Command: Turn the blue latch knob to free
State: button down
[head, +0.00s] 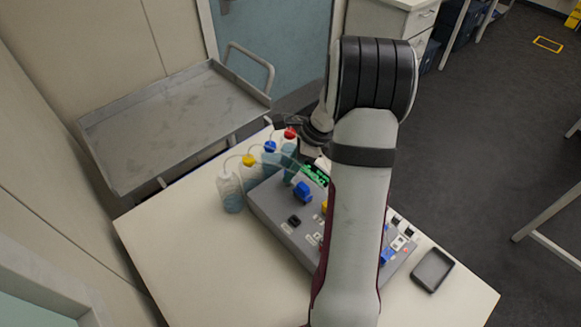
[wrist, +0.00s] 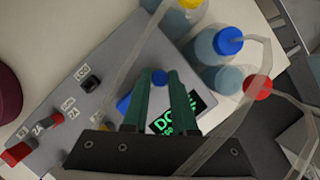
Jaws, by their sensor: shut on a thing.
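The blue latch knob (wrist: 160,77) shows in the wrist view as a round blue piece between the tips of two dark green fingers. My gripper (wrist: 161,86) is shut on it. A wider blue part (wrist: 125,103) shows just left of the fingers, and the fingers partly hide it. In the head view a blue piece (head: 302,191) stands on the grey device (head: 272,207). My arm hides much of the device there, and the fingertips are hard to make out. Which way the knob is turned cannot be told.
Bottles with blue (wrist: 229,40), red (wrist: 257,87) and yellow caps stand beside the device, with clear tubes arching close to my gripper. A green-lettered display (wrist: 177,114) lies by the fingers. A small dark tray (head: 432,270) sits at the table's right; the table's front left is bare.

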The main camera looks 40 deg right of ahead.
dwell(0.4)
jog(key=n, duration=0.2)
jog(key=n+g+y, duration=0.1)
jog(key=n, duration=0.2)
jog(key=shift+w+d+g, duration=0.1)
jog(key=shift+g, duration=0.2)
jog(key=n+g, duration=0.1)
jog(key=n, duration=0.3)
jog(key=shift+w+g, duration=0.1)
jog(key=shift+g, duration=0.3)
jog(key=n+g, duration=0.1)
jog(key=n, duration=0.4)
jog(key=shift+w+g, duration=0.15)
jog(key=shift+g, duration=0.25)
jog(key=shift+n+g+h, duration=0.4)
jog(key=shift+n+g, duration=0.2)
jog(key=shift+n, duration=1.3)
jog(key=c, duration=0.7)
grip_release()
jog(key=shift+w, duration=0.1)
